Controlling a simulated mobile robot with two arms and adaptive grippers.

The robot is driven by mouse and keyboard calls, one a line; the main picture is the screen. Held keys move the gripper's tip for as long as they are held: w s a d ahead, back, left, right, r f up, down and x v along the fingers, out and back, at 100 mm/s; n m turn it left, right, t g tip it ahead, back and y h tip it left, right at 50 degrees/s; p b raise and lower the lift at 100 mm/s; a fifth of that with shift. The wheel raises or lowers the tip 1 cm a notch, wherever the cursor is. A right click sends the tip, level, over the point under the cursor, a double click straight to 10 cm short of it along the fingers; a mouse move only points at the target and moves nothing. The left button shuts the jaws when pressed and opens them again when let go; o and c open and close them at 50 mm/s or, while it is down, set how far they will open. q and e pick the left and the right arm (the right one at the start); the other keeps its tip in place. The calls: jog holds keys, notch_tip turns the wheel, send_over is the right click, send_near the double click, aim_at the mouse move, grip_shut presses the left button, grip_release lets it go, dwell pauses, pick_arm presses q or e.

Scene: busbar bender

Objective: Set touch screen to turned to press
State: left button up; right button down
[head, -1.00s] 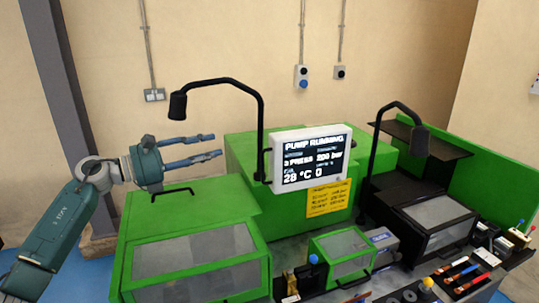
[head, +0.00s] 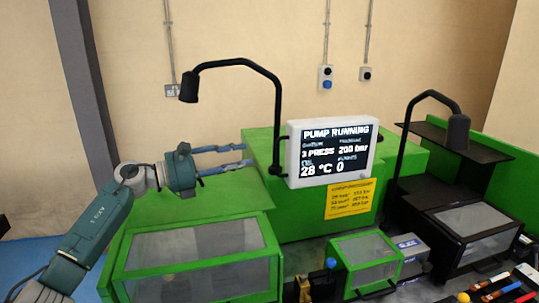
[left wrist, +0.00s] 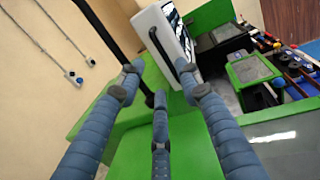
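The touch screen (head: 330,152) is a white-framed panel that reads PUMP RUNNING, 3 PRESS, 200 bar and 28 °C. It faces the front in the head view, with a black handle (head: 284,156) on its left edge. My left gripper (head: 248,156) is open and empty. Its blue fingers point right at the screen and stop short of the handle. In the left wrist view the screen (left wrist: 172,38) shows nearly edge-on beyond the fingertips, and its black handle (left wrist: 160,52) appears between the outer fingers. My right gripper is not in view.
A black lamp arm (head: 277,100) rises just left of the screen, close to my fingertips. A green machine cover (head: 170,215) lies below my left gripper. A yellow notice (head: 350,199) is under the screen. A second lamp (head: 457,130) stands right. Tools lie at the lower right.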

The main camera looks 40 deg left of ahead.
pick_arm(q)
jog(key=p+x, duration=0.4)
jog(key=x, duration=0.5)
jog(key=shift+w+d, duration=0.15)
grip_shut()
